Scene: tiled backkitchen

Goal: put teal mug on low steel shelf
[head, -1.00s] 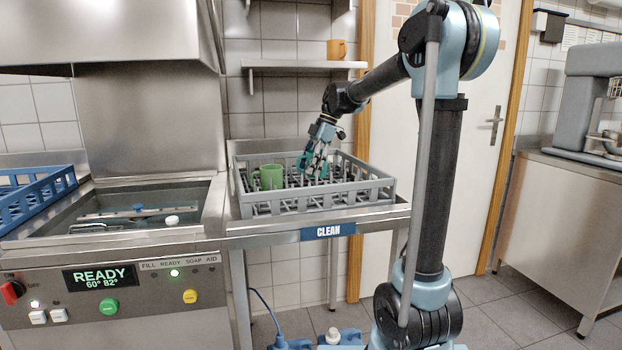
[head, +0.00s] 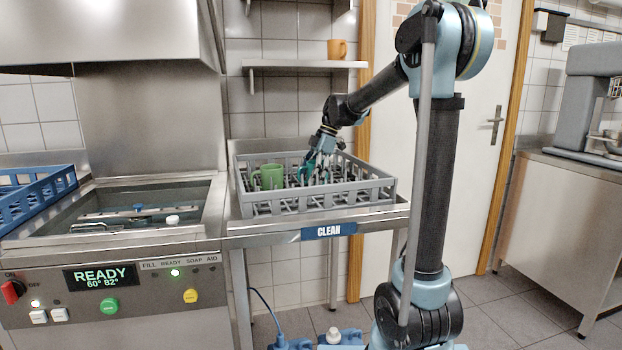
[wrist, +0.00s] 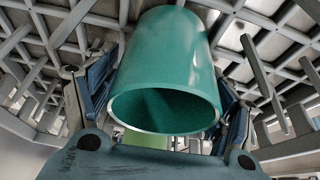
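The teal mug (wrist: 165,70) fills the middle of the wrist view, its open rim facing the camera. In the head view the teal mug (head: 304,174) is in the grey dish rack, partly hidden by my gripper (head: 311,168). In the wrist view the fingers of my gripper (wrist: 165,95) stand on either side of the mug, close to its wall, and look open; contact is not clear. A low steel shelf (head: 300,64) is on the tiled wall above the rack, with an orange mug (head: 337,49) at its right end.
The grey rack (head: 330,202) stands on the steel counter marked CLEAN. A green mug (head: 270,176) is in it, left of my gripper. A blue rack (head: 38,205) stands at the far left beside the dishwasher. The shelf's left and middle parts are clear.

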